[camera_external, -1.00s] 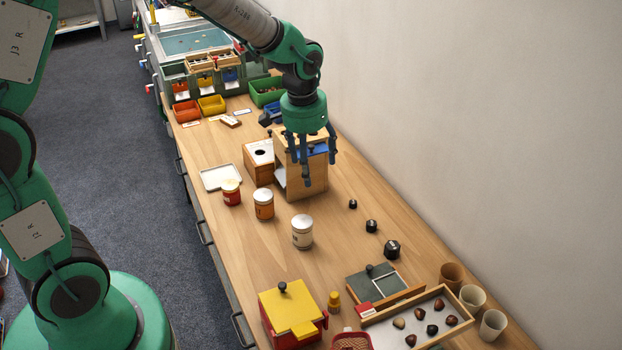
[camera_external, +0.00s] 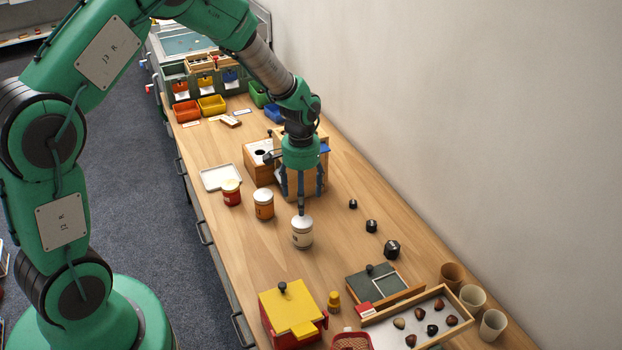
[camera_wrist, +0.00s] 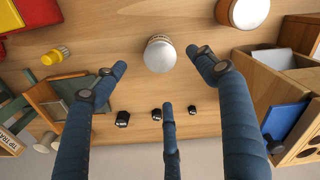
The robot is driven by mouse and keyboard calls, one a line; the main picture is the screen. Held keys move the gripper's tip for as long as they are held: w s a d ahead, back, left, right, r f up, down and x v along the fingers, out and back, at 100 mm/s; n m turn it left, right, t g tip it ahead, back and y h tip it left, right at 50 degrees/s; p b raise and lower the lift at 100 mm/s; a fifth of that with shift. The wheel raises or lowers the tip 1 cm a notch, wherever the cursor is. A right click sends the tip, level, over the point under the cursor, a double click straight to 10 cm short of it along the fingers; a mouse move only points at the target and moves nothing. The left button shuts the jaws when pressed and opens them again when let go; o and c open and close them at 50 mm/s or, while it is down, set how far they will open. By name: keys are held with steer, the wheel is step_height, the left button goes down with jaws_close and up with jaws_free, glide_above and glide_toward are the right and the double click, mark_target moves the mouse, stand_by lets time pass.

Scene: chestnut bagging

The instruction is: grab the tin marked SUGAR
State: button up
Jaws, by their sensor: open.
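Three lidded tins stand in a row on the table: a red one (camera_external: 231,193), an orange one (camera_external: 264,205) and a cream one (camera_external: 302,236) with a silvery lid. Their labels are too small to read, so I cannot tell which is marked SUGAR. My gripper (camera_external: 301,202) points down, open and empty, just above and behind the cream tin. In the wrist view the cream tin's lid (camera_wrist: 160,56) shows between the spread fingertips, with no clear contact. The orange tin (camera_wrist: 243,12) is partly cut off at the upper right there.
Wooden boxes (camera_external: 258,164) stand close behind my gripper. Several black knobbed weights (camera_external: 392,249) lie to the right. A yellow-lidded red box (camera_external: 288,309) and a tray of chestnuts (camera_external: 440,290) are in front. Bare table surrounds the cream tin.

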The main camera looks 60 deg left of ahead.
mark_target(302, 221)
steer(key=shift+f, duration=0.15)
steer(key=shift+f+b, duration=0.7)
steer(key=shift+f, duration=3.45)
steer(key=shift+f, duration=0.1)
steer(key=shift+f+b, duration=0.7)
steer(key=shift+f, duration=1.85)
steer(key=c, duration=1.6)
steer(key=shift+o, duration=0.2)
steer(key=shift+r, duration=0.15)
